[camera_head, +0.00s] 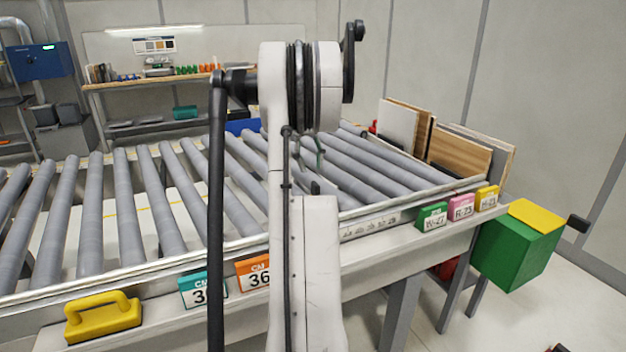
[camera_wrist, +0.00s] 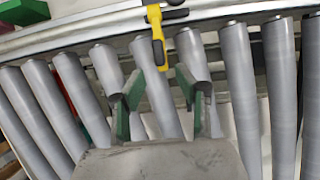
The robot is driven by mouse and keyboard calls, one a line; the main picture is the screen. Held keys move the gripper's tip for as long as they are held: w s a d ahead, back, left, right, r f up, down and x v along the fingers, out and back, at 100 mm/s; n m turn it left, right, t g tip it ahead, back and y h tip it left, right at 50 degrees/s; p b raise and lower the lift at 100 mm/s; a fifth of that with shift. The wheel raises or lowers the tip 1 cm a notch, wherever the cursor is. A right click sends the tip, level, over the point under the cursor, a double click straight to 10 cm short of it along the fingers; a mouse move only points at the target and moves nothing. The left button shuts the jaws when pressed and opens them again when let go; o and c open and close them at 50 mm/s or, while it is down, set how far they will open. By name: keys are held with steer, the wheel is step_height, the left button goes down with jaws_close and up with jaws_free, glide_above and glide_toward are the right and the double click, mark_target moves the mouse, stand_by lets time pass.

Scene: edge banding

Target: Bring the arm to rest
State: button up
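My arm stands in the middle of the head view, over the roller conveyor (camera_head: 128,215). My gripper (camera_head: 312,160) is mostly hidden behind the arm there; only thin dark and green parts show above the rollers. In the wrist view my gripper (camera_wrist: 157,92) has its two green-padded fingers spread apart, with grey rollers visible between and below them. No object is held between the fingers. A yellow tool with dark grey parts (camera_wrist: 157,25) shows just beyond the fingertips, lying across the conveyor's edge rail. It looks apart from the fingers, though the depth is hard to judge.
Along the front rail are a yellow handled block (camera_head: 102,318), a teal card (camera_head: 203,290), an orange card (camera_head: 255,273) and smaller tags at right. Board panels (camera_head: 458,155) stand at the far right end. A green box (camera_head: 515,252) hangs off the right side.

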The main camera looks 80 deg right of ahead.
steer(key=shift+w+d+r, duration=0.15)
steer(key=shift+d+r, duration=0.05)
steer(key=shift+r, duration=0.5)
